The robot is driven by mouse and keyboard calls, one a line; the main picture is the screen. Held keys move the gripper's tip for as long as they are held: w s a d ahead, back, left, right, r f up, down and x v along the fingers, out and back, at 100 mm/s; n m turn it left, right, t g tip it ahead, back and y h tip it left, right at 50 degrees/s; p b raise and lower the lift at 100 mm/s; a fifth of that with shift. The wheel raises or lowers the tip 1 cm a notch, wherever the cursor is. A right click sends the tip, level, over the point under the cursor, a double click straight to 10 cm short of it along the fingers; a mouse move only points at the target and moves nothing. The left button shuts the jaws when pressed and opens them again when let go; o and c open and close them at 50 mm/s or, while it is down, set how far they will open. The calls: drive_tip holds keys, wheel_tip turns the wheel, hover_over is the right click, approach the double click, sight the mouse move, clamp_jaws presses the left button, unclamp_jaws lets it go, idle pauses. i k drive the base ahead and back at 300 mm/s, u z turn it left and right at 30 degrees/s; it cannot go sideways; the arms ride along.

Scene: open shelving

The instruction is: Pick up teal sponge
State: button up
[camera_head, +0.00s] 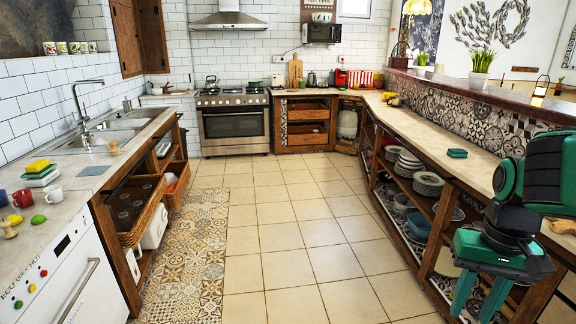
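A small teal block that looks like a sponge (457,153) lies flat on the right counter. My gripper (481,291) is at the bottom right, pointing down in front of the right-hand shelving. Its two green fingers are apart, with nothing seen between them. It is lower in the picture than the teal block on the right counter and not touching it.
The right counter (480,167) is mostly bare around the block, with open shelves of plates (428,183) below. A tiled ledge with a plant (481,65) rises behind it. The tiled floor (297,235) is clear.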

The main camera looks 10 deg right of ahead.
sight(452, 152)
drive_tip(key=z, duration=0.15)
drive_tip(key=i, duration=1.15)
drive_tip(key=z, duration=0.55)
drive_tip(key=i, duration=1.2)
drive_tip(key=z, duration=0.6)
drive_tip(key=i, duration=1.05)
drive_tip(key=z, duration=0.25)
